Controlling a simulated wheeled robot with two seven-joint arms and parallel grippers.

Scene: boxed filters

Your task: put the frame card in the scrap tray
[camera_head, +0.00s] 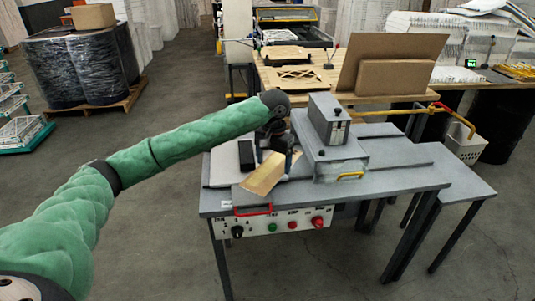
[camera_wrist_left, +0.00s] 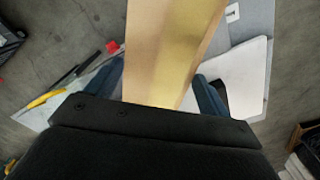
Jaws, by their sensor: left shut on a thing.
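My left gripper (camera_head: 277,150) is over the near left part of a grey machine table (camera_head: 420,177). It is shut on a long tan card piece (camera_head: 263,174), which is tilted and sticks out toward the table's front edge. In the left wrist view the tan piece (camera_wrist_left: 168,45) sits between the two blue-grey fingers and shows a broad face and a narrower side. I cannot tell whether it is the frame card. A flat tan piece with cut-out openings (camera_head: 297,79) lies on the wooden bench behind. I cannot pick out the scrap tray for certain. My right gripper is not in view.
A grey press unit (camera_head: 330,140) stands just right of my gripper. A black block (camera_head: 246,155) is to its left. A control panel (camera_head: 275,225) is on the table front. A white basket (camera_head: 465,143) stands at right. Large cardboard sheets (camera_head: 390,62) stand behind.

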